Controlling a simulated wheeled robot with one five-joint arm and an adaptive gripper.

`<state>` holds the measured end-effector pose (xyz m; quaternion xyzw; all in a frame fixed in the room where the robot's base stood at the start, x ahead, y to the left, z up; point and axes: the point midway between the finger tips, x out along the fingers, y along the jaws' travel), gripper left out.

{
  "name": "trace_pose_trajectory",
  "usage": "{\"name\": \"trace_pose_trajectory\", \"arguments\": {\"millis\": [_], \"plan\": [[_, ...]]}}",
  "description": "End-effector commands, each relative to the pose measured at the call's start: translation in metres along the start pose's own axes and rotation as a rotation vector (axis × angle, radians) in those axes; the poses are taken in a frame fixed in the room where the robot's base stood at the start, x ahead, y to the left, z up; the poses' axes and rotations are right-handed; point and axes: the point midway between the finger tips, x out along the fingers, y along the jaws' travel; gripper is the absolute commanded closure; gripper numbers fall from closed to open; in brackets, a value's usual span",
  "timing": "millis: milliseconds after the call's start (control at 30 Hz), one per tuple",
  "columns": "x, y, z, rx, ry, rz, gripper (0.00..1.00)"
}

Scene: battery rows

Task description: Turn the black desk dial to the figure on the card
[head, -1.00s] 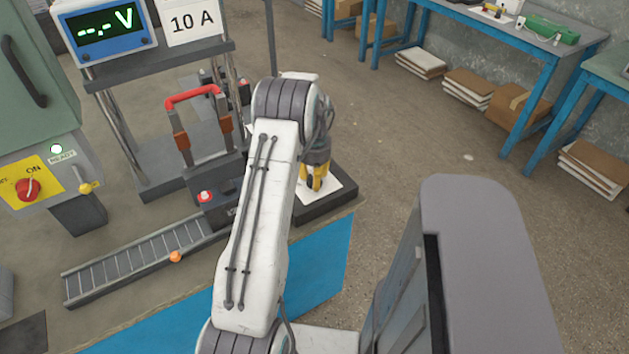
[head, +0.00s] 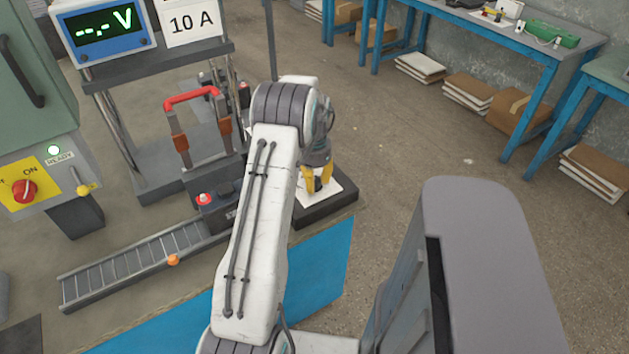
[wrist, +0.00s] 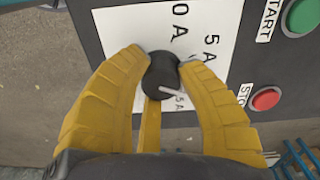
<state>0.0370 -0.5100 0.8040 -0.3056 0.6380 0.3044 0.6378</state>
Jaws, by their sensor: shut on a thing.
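The black desk dial (wrist: 160,76) stands on a white scale plate (wrist: 150,25) in the wrist view. My gripper (wrist: 164,66) has its yellow fingers on either side of the dial, shut on it. A white pointer line on the dial points right and slightly down in the wrist view. Figures ending in "0 A" and "5 A" show around it, turned sideways and partly hidden. The card (head: 192,22) at the back left reads "10 A". In the head view my gripper (head: 318,186) is low over the plate, and the dial cannot be made out there.
A green START button (wrist: 302,16) and a red STOP button (wrist: 266,99) sit right of the plate in the wrist view. A meter (head: 104,26) shows "--.- V". A roller track (head: 135,265) and a red-handled battery carrier (head: 190,97) stand left of my arm.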

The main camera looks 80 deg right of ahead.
Motion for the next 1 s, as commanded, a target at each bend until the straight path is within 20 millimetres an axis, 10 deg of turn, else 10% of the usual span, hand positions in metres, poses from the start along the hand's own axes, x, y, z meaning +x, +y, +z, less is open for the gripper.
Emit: {"name": "trace_pose_trajectory", "arguments": {"millis": [267, 300, 567, 1000], "plan": [[0.005, 0.002, 0.005, -0.002, -0.015, 0.011, 0.98], [0.005, 0.002, 0.005, -0.002, -0.015, 0.011, 0.63], [0.002, 0.001, 0.002, -0.002, -0.007, 0.005, 0.4], [-0.013, 0.0, 0.0, -0.002, 0.0, 0.0, 0.39]]}}
